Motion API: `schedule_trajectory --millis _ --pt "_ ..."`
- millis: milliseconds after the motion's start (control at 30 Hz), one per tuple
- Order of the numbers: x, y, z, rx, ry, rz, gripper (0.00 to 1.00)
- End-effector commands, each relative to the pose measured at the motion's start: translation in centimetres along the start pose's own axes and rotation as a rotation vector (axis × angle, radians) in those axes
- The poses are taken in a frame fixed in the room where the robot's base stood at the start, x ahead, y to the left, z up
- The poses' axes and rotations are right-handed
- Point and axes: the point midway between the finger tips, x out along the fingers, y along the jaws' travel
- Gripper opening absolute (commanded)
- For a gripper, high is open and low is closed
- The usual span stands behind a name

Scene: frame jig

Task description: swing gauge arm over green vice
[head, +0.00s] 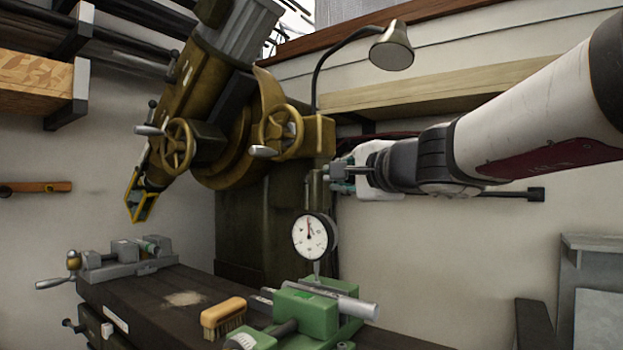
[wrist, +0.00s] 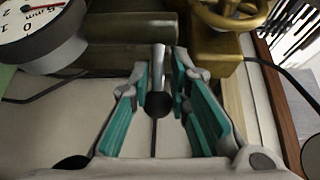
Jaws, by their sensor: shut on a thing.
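The gauge arm carries a round white dial gauge (head: 313,236) with a black rim and a plunger pointing down. The dial also shows at the top left of the wrist view (wrist: 38,25). The green vice (head: 305,307) stands at the front of the machine table, with a grey cylinder lying along it. In the head view the plunger tip appears just above the vice's back part; the exact depth gap is unclear. My gripper (head: 337,176) is up and right of the dial. In the wrist view its teal-padded fingers (wrist: 160,80) are shut on a grey, dark-ended rod (wrist: 158,70), apparently the gauge arm's handle.
A brush (head: 223,317) lies left of the green vice on the dark table (head: 150,303). A grey vice (head: 125,257) stands at the table's far left. The brown mill head (head: 225,130) with handwheels rises behind. A lamp (head: 392,50) hangs above my arm.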

Motion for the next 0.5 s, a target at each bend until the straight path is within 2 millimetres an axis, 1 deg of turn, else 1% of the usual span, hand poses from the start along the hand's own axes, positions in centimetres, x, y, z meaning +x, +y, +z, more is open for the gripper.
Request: schedule_trajectory --millis 33,67,100,167,500 --pt "0.21 0.50 -0.03 0.004 -0.002 0.008 0.00" --pt "0.21 0.51 -0.03 0.004 -0.002 0.008 0.00" --pt "0.22 0.51 -0.04 0.004 -0.002 0.008 0.26" --pt "0.20 0.49 -0.05 0.004 -0.001 0.008 0.39" --pt "-0.08 0.16 -0.06 0.001 0.000 0.002 0.39"
